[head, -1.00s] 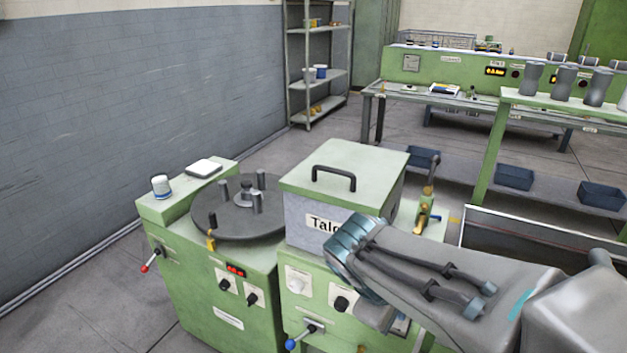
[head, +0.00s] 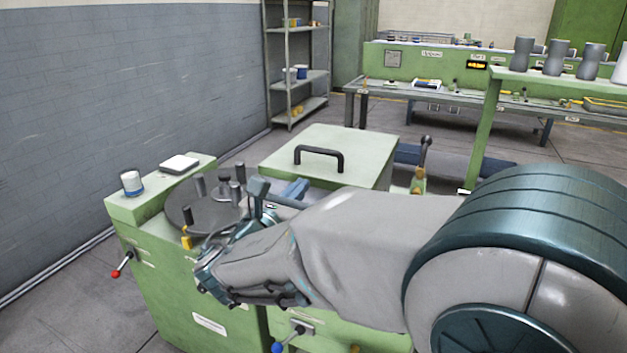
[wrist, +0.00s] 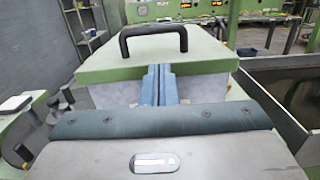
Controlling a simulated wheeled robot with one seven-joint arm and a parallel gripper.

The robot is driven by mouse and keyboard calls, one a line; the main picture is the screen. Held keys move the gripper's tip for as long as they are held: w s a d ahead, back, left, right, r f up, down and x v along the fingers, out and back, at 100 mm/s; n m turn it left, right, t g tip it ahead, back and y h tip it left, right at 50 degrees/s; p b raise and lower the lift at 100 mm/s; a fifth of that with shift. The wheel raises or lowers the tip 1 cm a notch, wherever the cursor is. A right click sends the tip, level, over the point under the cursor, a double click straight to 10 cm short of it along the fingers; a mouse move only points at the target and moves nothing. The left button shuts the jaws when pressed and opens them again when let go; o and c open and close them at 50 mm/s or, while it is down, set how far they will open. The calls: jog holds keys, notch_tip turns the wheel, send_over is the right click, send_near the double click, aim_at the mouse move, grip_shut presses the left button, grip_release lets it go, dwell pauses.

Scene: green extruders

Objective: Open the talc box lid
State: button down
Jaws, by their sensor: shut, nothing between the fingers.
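The talc box has a pale green lid (head: 365,158) with a black arched handle (head: 319,157) on top. The lid lies flat and closed on the box. In the wrist view the lid (wrist: 205,58) and its handle (wrist: 153,36) are straight ahead, above the box's grey front (wrist: 200,88). My gripper (wrist: 158,72) is shut and empty, its blue fingers together at the lid's front edge, below the handle. I cannot tell if they touch it. In the head view my gripper (head: 296,189) shows partly, and my arm hides the box's front and label.
A dark round turntable (head: 195,212) with posts stands left of the box. A white cup with a blue band (head: 132,183) is at the far left. A lever (head: 422,160) stands right of the box. A shelf rack (head: 290,60) is behind.

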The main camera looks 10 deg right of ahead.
aim_at(317, 174)
jog(key=x, duration=0.9)
jog(key=shift+a+p, duration=0.1)
jog(key=shift+p, duration=0.2)
